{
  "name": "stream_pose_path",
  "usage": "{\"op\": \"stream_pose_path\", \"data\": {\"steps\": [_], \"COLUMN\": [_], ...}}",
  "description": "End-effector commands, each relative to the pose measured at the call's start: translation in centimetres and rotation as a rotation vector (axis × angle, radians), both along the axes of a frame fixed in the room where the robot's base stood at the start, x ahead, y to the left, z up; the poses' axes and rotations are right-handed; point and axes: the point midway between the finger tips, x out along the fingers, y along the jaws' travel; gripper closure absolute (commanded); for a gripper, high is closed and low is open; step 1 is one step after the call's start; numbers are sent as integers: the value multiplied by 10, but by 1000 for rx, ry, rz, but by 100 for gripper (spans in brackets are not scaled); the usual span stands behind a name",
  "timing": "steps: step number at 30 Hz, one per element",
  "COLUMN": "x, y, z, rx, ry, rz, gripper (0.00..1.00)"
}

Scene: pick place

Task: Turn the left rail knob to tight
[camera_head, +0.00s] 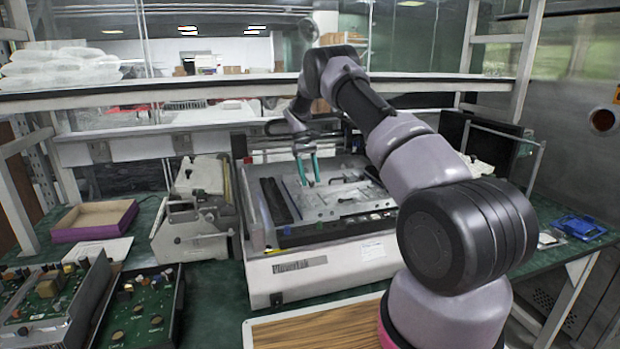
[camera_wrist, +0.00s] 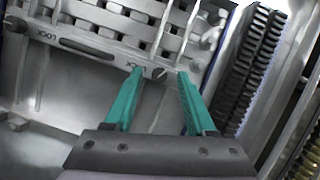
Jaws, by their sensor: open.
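My gripper (camera_head: 310,181) has teal fingers pointing down over the metal top of the white machine (camera_head: 330,262). In the wrist view its fingertips (camera_wrist: 160,72) are open and apart. A small round slotted knob (camera_wrist: 159,74) shows in the gap between the tips, on a grey rail bar (camera_wrist: 87,48). I cannot tell whether the fingers touch it. Upside-down LOCK lettering is beside this knob, partly hidden by the left finger. A second round knob (camera_wrist: 17,23) with LOCK lettering is at the bar's left end. The knobs are too small to make out in the head view.
Dark ribbed strips (camera_wrist: 248,65) run along the right of the wrist view. A grey device (camera_head: 195,215), a purple-sided box (camera_head: 93,222) and circuit-board trays (camera_head: 140,312) stand left of the machine. A wooden board (camera_head: 310,330) lies in front. A shelf (camera_head: 200,92) crosses behind.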

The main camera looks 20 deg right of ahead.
Motion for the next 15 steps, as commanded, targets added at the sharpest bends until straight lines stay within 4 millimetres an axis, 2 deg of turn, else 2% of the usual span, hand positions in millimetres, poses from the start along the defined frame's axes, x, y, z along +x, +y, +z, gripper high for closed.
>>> {"op": "stream_pose_path", "data": {"steps": [5,15], "x": [4,24], "y": [1,7], "z": [9,58], "rx": [0,-1], "ry": [-3,-4], "rz": [-1,0], "gripper": [44,44]}}
